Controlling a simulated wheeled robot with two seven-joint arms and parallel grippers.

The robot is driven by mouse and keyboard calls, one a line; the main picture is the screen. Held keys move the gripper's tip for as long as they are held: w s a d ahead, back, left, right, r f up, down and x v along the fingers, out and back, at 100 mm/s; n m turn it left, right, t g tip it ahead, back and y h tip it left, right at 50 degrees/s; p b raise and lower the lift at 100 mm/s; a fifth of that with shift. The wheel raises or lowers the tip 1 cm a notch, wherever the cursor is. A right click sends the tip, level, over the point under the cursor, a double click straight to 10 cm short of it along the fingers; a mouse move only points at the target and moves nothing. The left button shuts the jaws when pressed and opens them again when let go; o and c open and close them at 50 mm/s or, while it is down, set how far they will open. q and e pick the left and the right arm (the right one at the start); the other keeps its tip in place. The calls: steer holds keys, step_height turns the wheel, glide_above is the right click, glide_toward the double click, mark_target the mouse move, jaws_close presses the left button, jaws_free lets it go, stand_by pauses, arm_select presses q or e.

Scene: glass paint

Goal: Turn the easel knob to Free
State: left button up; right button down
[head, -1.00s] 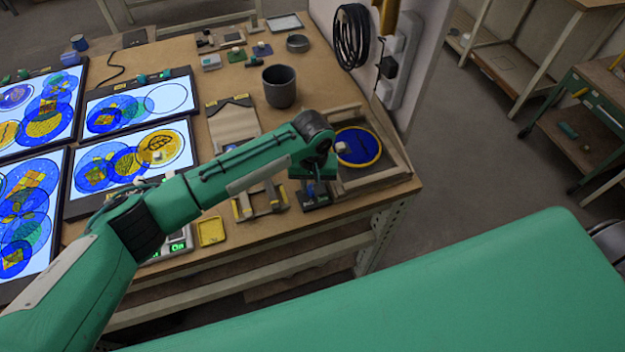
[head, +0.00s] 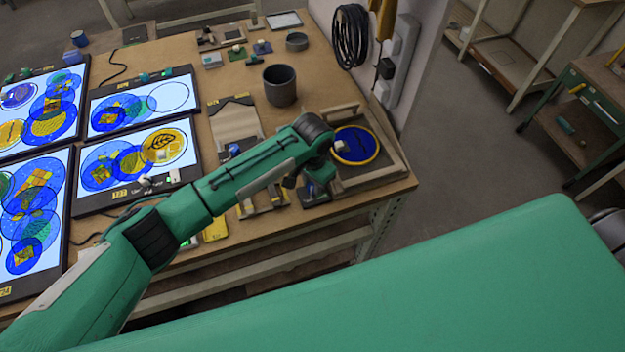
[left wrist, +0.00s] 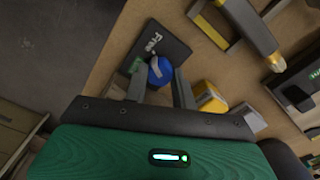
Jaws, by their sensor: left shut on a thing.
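My left gripper (left wrist: 159,88) is shut on the blue knob (left wrist: 160,70) in the left wrist view, one finger on each side. The knob sits on a dark plate (left wrist: 170,46) with the word "Free" in white letters beside it. In the head view my left gripper (head: 312,186) is low over the table's front right corner, beside the wooden easel frame (head: 398,172). A round blue disc with a yellow rim (head: 356,146) rests on the easel. My arm hides most of the knob plate there. My right gripper is not in view.
Lit panels with coloured glass circles (head: 140,152) lie at the left. A dark grey pot (head: 281,86) stands behind my arm. A yellow tray (head: 216,230) is near the front edge. A wall with a coiled cable (head: 351,36) rises behind the easel.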

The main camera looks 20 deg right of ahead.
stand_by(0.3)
arm_select(q)
steer(key=o, duration=1)
steer(key=shift+r, duration=0.1)
step_height(320, 180, up, 14)
steer(key=b, duration=0.3)
steer(key=shift+f, duration=0.2)
